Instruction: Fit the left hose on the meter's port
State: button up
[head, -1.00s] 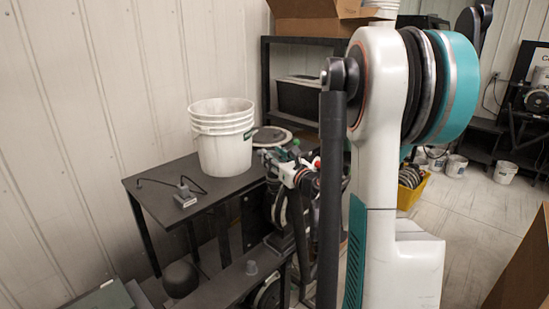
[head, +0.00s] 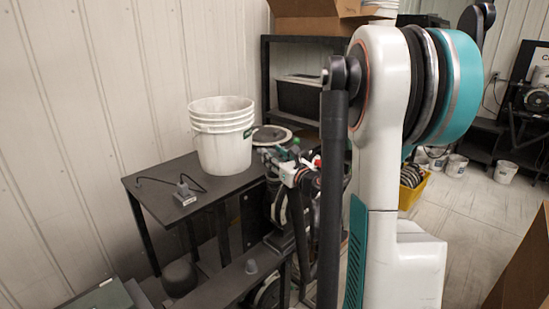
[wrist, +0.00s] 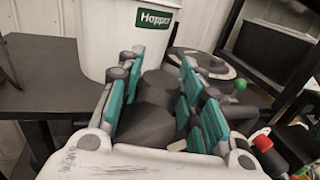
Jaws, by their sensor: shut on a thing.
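In the wrist view my gripper (wrist: 160,72) has teal-padded fingers on both sides of a dark grey, blocky piece (wrist: 152,118). It is shut on this piece; I cannot tell whether it is the left hose. In the head view a cluster of small parts with green and red bits (head: 290,168) sits at the table's right end, partly behind my arm. The meter's port and the far end of the held piece cannot be made out.
A white bucket stack (head: 221,140) stands on the black table (head: 165,205), close beyond my fingers. A grey box (head: 184,194) with a cable lies left. A round disc (wrist: 210,62), green knob (wrist: 240,84) and red-tipped part (wrist: 263,143) are close on the right.

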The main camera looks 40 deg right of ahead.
jog(key=shift+f+b, duration=0.5)
dwell(0.3)
jog(key=o, duration=1.3)
jog(key=s, duration=0.4)
jog(key=s+a, duration=0.1)
jog(key=s, duration=0.3)
jog(key=s+a, duration=0.1)
jog(key=s, duration=0.2)
jog(key=shift+s+a, duration=0.2)
jog(key=shift+s, duration=0.2)
